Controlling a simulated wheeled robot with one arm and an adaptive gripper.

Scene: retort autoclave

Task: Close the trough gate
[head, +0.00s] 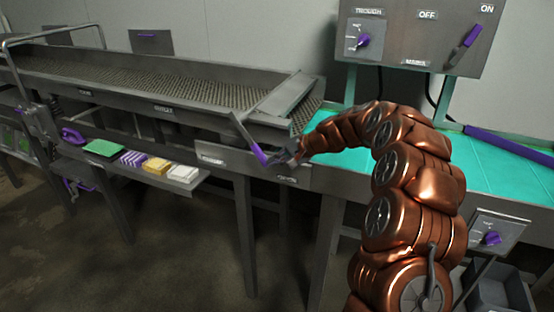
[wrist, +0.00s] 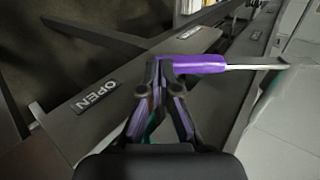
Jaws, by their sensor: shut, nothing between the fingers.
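The long grey trough (head: 150,87) with a textured bed runs across the left and middle of the head view. A slanted grey plate (head: 283,93) crosses its right end; I cannot tell for sure whether it is the gate. A thin lever with a purple handle (head: 259,154) hangs at the trough's front right. The handle also shows in the wrist view (wrist: 198,64). My gripper (head: 293,156) is just right of the handle in the head view. In the wrist view my gripper (wrist: 157,64) is shut and empty, its tips close beside the handle's end; contact is unclear.
An "OPEN" label (wrist: 95,95) is on the grey rail below the handle. A shelf (head: 205,182) with coloured blocks is at left. A turquoise belt (head: 510,170) lies right, under a control panel (head: 415,40) with a purple knob and switch. A bin (head: 500,290) stands lower right.

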